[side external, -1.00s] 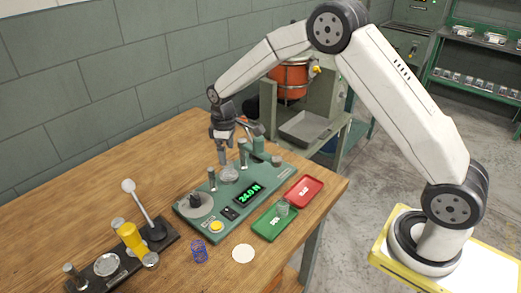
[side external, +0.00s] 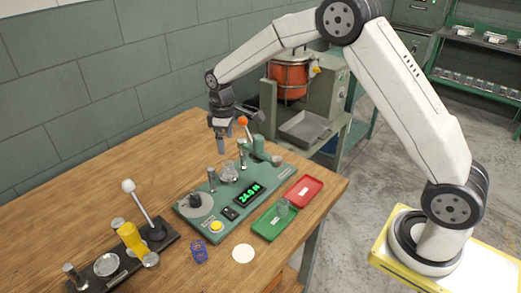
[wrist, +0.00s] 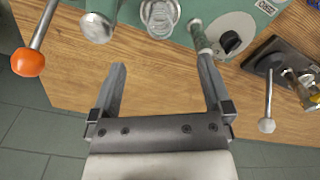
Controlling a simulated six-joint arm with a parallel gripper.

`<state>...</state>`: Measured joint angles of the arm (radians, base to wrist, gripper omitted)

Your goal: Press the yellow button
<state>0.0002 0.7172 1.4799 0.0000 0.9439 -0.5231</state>
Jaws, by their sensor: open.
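The yellow button (side external: 216,226) is a small round cap at the front of the green tester base (side external: 185,209) in the side view. It does not show in the wrist view. My gripper (side external: 222,151) is open and empty, pointing down above the back part of the base, well up and behind the button. The base's display (side external: 249,194) reads 24.0 N in green.
An orange-knobbed lever (side external: 243,121) and metal posts rise from the base close to my gripper. A grey dial (side external: 195,205) sits at its left. Green (side external: 263,231) and red (side external: 303,190) trays, a blue spring (side external: 199,250) and a white-knobbed lever (side external: 128,186) stand around it.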

